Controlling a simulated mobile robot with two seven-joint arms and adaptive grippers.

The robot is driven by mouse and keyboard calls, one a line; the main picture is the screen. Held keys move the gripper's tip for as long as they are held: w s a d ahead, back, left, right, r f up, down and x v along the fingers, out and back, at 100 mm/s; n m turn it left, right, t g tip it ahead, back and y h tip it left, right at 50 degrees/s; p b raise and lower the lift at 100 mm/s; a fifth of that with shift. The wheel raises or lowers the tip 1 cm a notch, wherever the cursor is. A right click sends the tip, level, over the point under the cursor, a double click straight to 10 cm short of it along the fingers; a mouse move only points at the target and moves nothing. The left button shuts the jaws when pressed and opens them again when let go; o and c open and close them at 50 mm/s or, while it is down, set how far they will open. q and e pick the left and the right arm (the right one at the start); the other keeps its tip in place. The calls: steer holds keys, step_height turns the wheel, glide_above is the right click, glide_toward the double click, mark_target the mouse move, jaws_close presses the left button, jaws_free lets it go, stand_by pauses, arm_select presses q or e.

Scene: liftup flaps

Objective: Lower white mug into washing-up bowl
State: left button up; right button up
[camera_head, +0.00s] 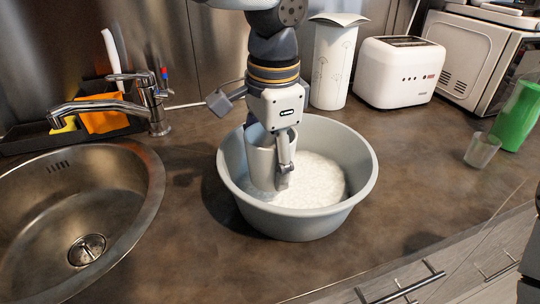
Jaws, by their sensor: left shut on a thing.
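The washing-up bowl (358,188) is a round, light grey tub on the counter, with white suds (320,177) in it. The white mug (262,168) looks greyish in this light and stands roughly upright inside the bowl's rim, left of the middle. My left gripper (284,163) comes down from above and is shut on the mug, with one finger showing along its right side. The mug's base is low, at the suds; I cannot tell whether it touches the bowl's floor.
A steel sink (75,215) with a tap (150,105) lies to the left. A paper towel roll (331,65), a white toaster (397,72) and a microwave (475,55) stand behind. A clear glass (482,150) and green bottle (518,115) are at right. Counter right of the bowl is clear.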

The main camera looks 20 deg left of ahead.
arm_select(q)
steer(key=o, duration=1.5)
steer(key=shift+r, duration=0.1)
